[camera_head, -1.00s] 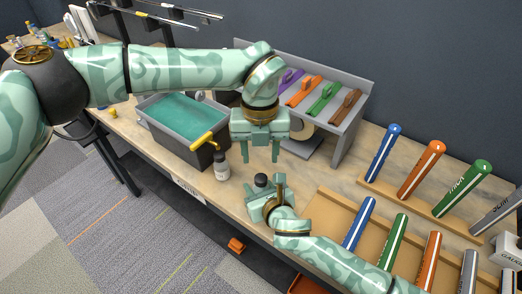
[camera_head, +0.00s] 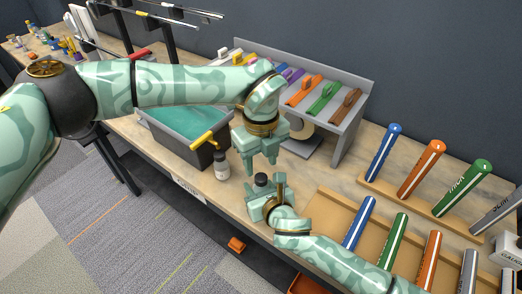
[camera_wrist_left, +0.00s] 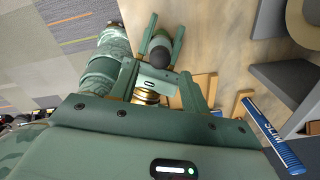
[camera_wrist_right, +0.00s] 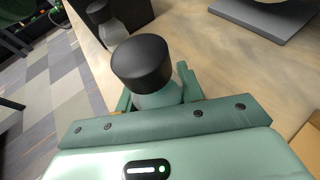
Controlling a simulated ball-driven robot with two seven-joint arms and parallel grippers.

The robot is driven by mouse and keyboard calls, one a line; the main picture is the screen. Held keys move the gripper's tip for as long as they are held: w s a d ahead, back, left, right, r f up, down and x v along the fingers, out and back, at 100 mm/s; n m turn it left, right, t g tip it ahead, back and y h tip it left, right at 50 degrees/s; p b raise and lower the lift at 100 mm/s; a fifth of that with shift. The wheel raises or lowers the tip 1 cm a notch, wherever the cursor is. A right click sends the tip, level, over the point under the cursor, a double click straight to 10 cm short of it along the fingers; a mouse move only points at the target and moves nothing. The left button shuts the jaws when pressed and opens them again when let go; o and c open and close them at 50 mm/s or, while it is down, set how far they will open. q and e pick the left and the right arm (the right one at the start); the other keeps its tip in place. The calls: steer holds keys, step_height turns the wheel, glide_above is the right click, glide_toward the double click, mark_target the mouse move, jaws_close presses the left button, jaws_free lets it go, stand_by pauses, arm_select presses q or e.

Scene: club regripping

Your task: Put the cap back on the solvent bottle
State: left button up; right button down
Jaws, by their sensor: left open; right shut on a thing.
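A bottle with a black cap (camera_head: 261,179) on top is in my right gripper (camera_head: 264,191), low over the bench front. In the right wrist view the cap (camera_wrist_right: 141,63) sits above a greyish bottle body (camera_wrist_right: 158,97) between the fingers; whether it is fully tightened I cannot tell. My left gripper (camera_head: 261,168) is open, pointing down just above this cap, apart from it as far as I can see. The left wrist view shows the cap (camera_wrist_left: 160,57) below, between its fingers. A second dark-capped bottle with a pale label (camera_head: 222,166) stands upright to the left.
A grey tub of green liquid (camera_head: 185,140) with a yellow-handled tool stands behind the second bottle. A grey rack (camera_head: 350,125) holds coloured grips. Wooden trays with club grips (camera_head: 318,212) fill the right side. The bench's front edge is close by.

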mark_target(261, 176)
arm_select(q)
steer(key=shift+f, duration=2.45)
jaws_close()
steer(key=m, duration=0.6)
steer(key=shift+m, duration=0.3)
steer(key=shift+o, duration=0.3)
jaws_free()
steer(key=shift+r, duration=0.1)
